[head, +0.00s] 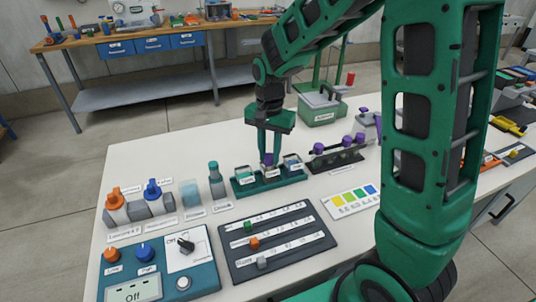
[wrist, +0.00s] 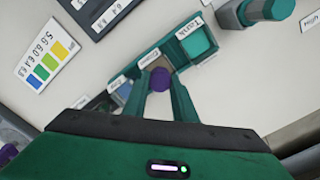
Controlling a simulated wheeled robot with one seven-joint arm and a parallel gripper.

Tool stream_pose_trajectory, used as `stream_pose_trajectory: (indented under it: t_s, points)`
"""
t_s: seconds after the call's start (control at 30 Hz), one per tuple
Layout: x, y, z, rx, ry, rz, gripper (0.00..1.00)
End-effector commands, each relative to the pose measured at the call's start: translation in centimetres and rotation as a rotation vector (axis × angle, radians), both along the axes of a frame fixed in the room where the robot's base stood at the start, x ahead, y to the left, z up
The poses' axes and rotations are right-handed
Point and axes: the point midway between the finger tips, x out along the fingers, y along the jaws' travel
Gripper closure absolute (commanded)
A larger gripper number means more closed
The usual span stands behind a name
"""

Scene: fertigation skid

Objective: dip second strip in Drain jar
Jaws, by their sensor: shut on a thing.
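My gripper (head: 268,158) points straight down, shut on a purple-topped strip (wrist: 160,79); the purple top also shows between the fingers in the head view (head: 267,158). They are at the middle jar (head: 270,172) of a green rack (head: 269,185). The strip's lower part is hidden, so its depth in the jar cannot be told. The left jar (head: 243,172), with teal contents, is labelled Tank. The right jar (head: 292,162) looks bluish. The other two labels are too small to read surely, so I cannot tell which is Drain.
A dark strip holder (head: 334,162) with several purple tops stands right of the rack. A colour chart (head: 352,201) lies in front of it. A dark board (head: 277,241) with coloured sliders lies nearer. A teal-capped bottle (head: 216,180) stands left of the rack.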

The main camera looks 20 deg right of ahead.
Motion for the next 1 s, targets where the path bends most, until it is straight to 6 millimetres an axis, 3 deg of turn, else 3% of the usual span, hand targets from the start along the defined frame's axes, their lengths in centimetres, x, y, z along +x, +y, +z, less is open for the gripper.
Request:
stream_pose_trajectory:
  t_s: [1.0]
  points:
    - [0.0,0.0,7.0,0.0,-0.001,0.0,0.96]
